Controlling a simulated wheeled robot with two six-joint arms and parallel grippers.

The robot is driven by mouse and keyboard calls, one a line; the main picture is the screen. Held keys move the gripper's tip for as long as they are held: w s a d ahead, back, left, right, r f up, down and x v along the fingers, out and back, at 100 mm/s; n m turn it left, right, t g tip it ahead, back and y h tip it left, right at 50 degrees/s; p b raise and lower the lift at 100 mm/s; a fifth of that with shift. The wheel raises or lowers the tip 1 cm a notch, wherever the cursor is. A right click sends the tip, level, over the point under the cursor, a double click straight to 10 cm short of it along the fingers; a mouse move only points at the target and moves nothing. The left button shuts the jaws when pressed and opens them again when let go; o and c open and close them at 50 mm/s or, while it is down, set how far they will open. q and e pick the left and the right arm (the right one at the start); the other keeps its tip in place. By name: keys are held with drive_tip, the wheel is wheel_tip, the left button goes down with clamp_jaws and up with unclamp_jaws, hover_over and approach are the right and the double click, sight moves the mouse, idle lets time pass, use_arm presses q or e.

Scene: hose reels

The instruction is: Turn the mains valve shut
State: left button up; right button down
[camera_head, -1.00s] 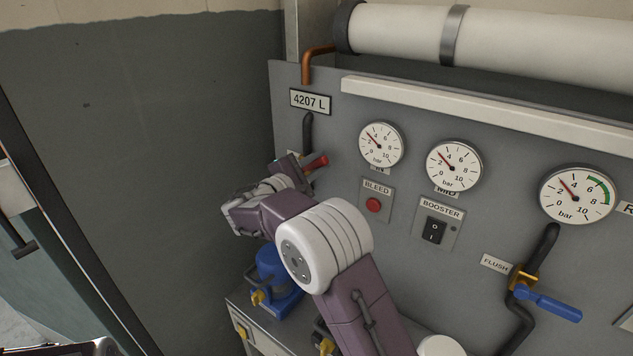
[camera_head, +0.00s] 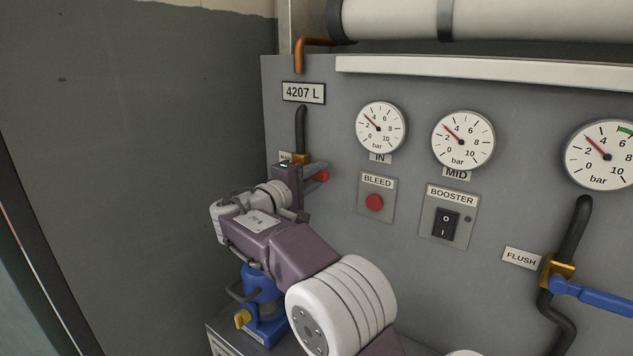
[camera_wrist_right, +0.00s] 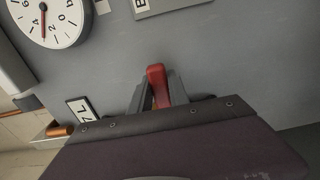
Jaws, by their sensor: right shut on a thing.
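The mains valve is on the left of the grey panel, below the 4207 L plate, with a brass body (camera_head: 300,159) on a dark pipe. Its red lever handle (camera_head: 322,176) shows just past my right gripper (camera_head: 314,174). In the right wrist view the red handle (camera_wrist_right: 157,84) stands between the two grey fingers of my right gripper (camera_wrist_right: 158,92), which is shut on it. My right wrist and forearm hide most of the valve and part of its label in the head view. My left gripper is in neither current view.
The panel carries several gauges, a red BLEED button (camera_head: 375,202), a BOOSTER switch (camera_head: 446,224) and a blue-handled FLUSH valve (camera_head: 590,295). A blue device (camera_head: 266,300) stands below my right wrist. A white cylinder (camera_head: 520,20) lies above. The dark wall is close on the left.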

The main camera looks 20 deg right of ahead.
drive_tip(key=shift+f, duration=0.15)
drive_tip(key=c, duration=1.2)
unclamp_jaws()
drive_tip(key=shift+c, duration=0.2)
drive_tip(key=v, duration=0.9)
drive_tip(key=shift+s, duration=0.1)
